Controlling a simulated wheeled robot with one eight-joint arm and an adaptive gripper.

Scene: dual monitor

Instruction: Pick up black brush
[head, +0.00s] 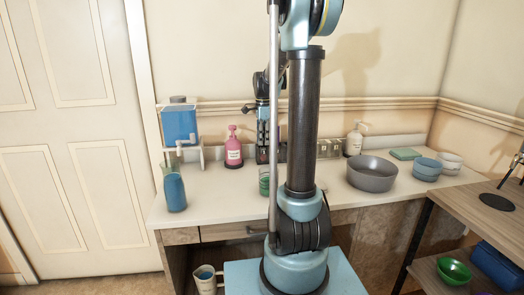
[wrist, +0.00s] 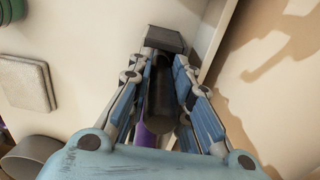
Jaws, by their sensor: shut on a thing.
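In the wrist view, a long black rounded thing, which looks like the black brush (wrist: 160,98), lies between the fingers of my gripper (wrist: 163,66). My gripper is shut on it. A dark grey block shows at the fingertips, and I cannot tell whether it belongs to the brush. In the head view, my gripper (head: 262,135) points down over the back of the counter, left of my arm's dark column. The column hides part of that area, and the brush cannot be made out there.
The white counter (head: 225,205) meets the wall behind. A pink bottle (head: 233,152) stands left of my gripper, and a green glass (head: 264,181) is in front.

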